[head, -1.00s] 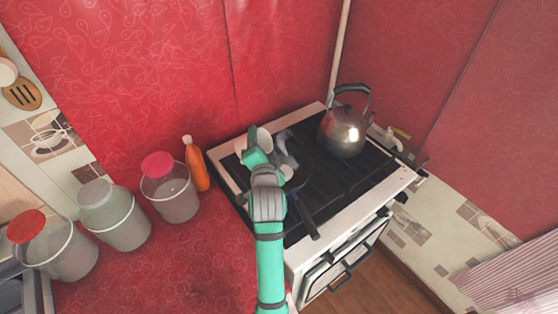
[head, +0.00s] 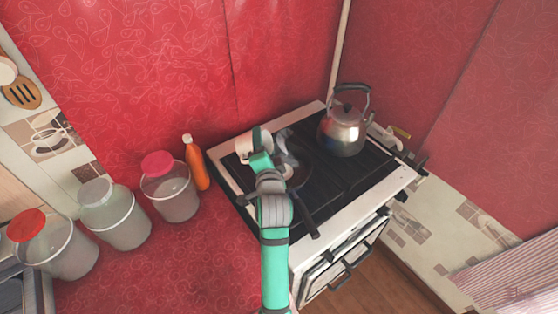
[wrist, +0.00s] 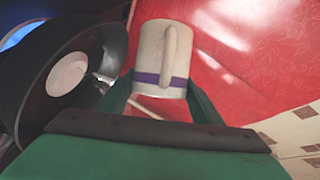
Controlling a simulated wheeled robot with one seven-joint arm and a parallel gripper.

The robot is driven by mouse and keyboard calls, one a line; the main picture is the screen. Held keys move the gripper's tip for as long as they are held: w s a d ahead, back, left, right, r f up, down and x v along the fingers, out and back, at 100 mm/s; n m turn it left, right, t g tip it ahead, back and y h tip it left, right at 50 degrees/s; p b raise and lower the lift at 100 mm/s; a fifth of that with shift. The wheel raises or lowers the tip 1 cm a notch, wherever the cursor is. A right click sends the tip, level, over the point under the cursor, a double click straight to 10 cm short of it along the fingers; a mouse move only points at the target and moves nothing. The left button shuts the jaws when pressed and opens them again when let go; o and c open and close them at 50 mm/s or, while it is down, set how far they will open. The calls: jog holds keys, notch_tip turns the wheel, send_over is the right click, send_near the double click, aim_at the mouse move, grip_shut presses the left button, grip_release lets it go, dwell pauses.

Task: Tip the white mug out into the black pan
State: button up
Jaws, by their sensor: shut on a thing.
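My gripper (wrist: 160,100) is shut on the white mug (wrist: 150,55), which has a purple band and a handle facing the wrist camera. In the head view the mug (head: 243,147) is held above the back left of the stove, partly hidden by my gripper (head: 260,158). I cannot tell how far it is tilted. The black pan (head: 302,180) sits on the stove to the right of the mug, partly hidden by my arm, its handle toward the front. In the wrist view the pan (wrist: 112,65) is left of the mug, with a pale round patch inside.
A steel kettle (head: 342,133) stands at the back right of the stove (head: 345,185). An orange bottle (head: 196,165) and several lidded clear tubs, one with a pink lid (head: 158,164), stand on the red counter to the left. The stove's right front is clear.

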jog(key=shift+d+r+m, duration=0.2)
jog(key=shift+m, duration=0.3)
dwell(0.6)
jog(key=shift+s+d+r+m+t+y+p, duration=0.15)
jog(key=shift+d+m+t+y+p, duration=0.15)
jog(key=shift+d, duration=0.2)
jog(key=shift+s+d+m+t+y+p, duration=0.1)
jog(key=shift+d+m+t+p, duration=0.1)
jog(key=shift+d+m, duration=0.25)
dwell(0.4)
jog(key=shift+s+d+r+m+t, duration=0.1)
jog(key=shift+d+m+t, duration=0.25)
jog(key=shift+m, duration=0.45)
jog(key=shift+d+m+t, duration=0.25)
jog(key=shift+m+t, duration=0.1)
jog(key=shift+m, duration=0.4)
dwell(0.6)
